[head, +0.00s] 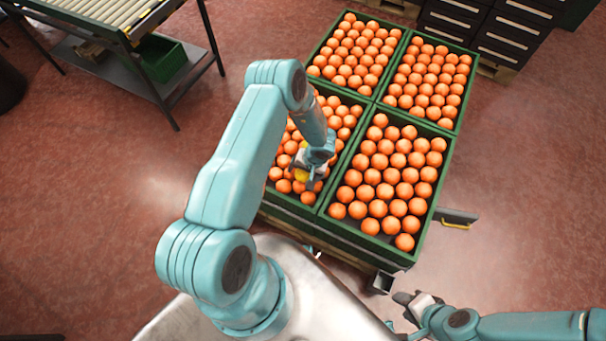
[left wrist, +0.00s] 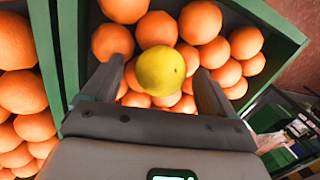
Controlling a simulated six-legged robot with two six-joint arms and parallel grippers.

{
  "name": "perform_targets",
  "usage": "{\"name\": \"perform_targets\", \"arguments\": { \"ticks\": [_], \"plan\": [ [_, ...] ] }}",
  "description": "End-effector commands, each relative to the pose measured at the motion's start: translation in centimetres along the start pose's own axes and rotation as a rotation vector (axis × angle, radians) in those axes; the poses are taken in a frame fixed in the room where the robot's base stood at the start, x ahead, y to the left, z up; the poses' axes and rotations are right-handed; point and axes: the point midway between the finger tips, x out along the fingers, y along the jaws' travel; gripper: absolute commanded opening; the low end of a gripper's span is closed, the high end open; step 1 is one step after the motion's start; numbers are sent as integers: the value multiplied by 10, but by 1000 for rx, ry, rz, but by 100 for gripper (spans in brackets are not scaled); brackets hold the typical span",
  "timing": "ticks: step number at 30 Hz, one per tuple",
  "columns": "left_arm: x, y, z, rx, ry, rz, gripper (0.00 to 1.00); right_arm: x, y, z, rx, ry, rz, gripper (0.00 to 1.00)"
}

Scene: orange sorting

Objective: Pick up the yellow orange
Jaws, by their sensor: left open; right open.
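The yellow orange (left wrist: 161,70) lies on top of other oranges in the near left crate (head: 270,202). In the left wrist view it sits between the two fingers of my left gripper (left wrist: 160,92), which is open, with a finger on either side. In the head view the yellow orange (head: 301,175) shows only partly beneath my left gripper (head: 308,172). I cannot tell whether the fingers touch it. My right gripper (head: 408,303) is at the bottom right of the head view, open and away from the crates.
Three more green crates full of oranges adjoin: far left (head: 318,44), far right (head: 464,90) and near right (head: 425,225). Crate walls and neighbouring oranges stand close around my left gripper. A roller table (head: 130,38) with a green bin (head: 162,60) stands at upper left. Red floor is free at left.

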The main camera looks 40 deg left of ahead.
Motion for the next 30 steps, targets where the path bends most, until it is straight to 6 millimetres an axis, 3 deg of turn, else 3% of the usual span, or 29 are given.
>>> {"name": "perform_targets", "arguments": {
  "ticks": [6, 9, 12, 23, 26, 30],
  "plan": [
    [1, 0, -1, 0, 2, 0, 84, 0, 0, 0, 0, 0, 0, 43],
    [1, 0, 0, 0, 2, 0, 51, 0, 0, 0, 0, 0, 0, 43],
    [1, 0, 0, 0, 1, 0, 25, 0, 0, 0, 0, 0, 0, 43],
    [-5, -1, -1, 0, 2, 0, 24, -2, -1, 0, 0, 0, 0, 43],
    [-16, -4, -1, 0, 3, 0, 24, -4, -2, 0, 0, 0, 0, 43],
    [-46, -12, -2, -1, 6, 1, 24, -12, -4, 0, 0, 0, 0, 43]
  ]
}}
